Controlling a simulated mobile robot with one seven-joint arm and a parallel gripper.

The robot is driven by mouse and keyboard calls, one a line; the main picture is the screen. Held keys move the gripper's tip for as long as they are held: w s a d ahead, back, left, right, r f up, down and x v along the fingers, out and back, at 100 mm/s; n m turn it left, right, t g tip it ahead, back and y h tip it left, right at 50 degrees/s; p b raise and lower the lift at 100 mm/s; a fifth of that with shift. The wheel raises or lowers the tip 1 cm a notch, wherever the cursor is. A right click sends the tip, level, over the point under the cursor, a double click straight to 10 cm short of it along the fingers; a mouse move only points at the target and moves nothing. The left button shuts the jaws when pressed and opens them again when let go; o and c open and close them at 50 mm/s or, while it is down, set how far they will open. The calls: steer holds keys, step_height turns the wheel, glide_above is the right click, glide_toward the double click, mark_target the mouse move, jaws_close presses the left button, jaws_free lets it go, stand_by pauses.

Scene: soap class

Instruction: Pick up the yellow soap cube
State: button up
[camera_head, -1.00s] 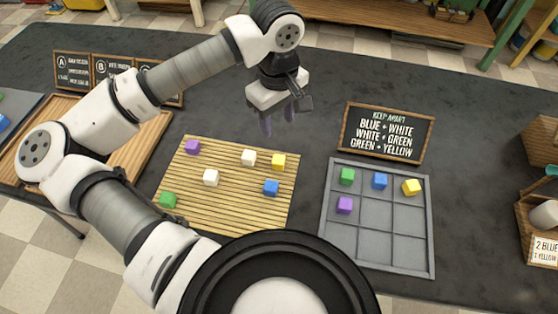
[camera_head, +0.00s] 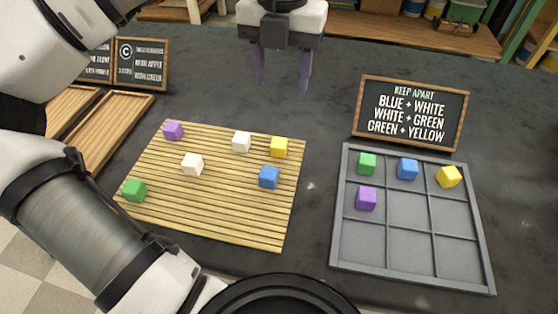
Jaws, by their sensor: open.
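A yellow soap cube (camera_head: 279,147) sits on the slatted wooden mat (camera_head: 220,215), near its right back corner. A white cube (camera_head: 241,142) is just left of it, and a blue cube (camera_head: 269,177) is in front of it. Another yellow cube (camera_head: 449,177) lies in the back right compartment of the grey tray (camera_head: 412,282). My gripper (camera_head: 281,82) is open and empty, pointing down above the dark table behind the mat. Its two purple fingers are apart, with nothing between them.
The mat also holds a purple cube (camera_head: 173,131), a second white cube (camera_head: 192,164) and a green cube (camera_head: 134,190). The tray also holds green (camera_head: 367,163), blue (camera_head: 407,168) and purple (camera_head: 366,198) cubes. A "KEEP APART" sign (camera_head: 411,112) stands behind the tray.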

steer(key=n+b, duration=0.1)
glide_above(279, 139)
steer(key=f, duration=0.8)
steer(key=shift+w+d, duration=0.1)
steer(key=shift+d, duration=0.25)
steer(key=f, duration=0.3)
steer(key=f+b, duration=0.1)
steer(key=f, duration=0.1)
steer(key=shift+a+f, duration=0.3)
steer(key=shift+f, duration=0.05)
steer(key=c, duration=1)
steer(key=shift+c, duration=0.2)
steer(key=shift+r, duration=0.2)
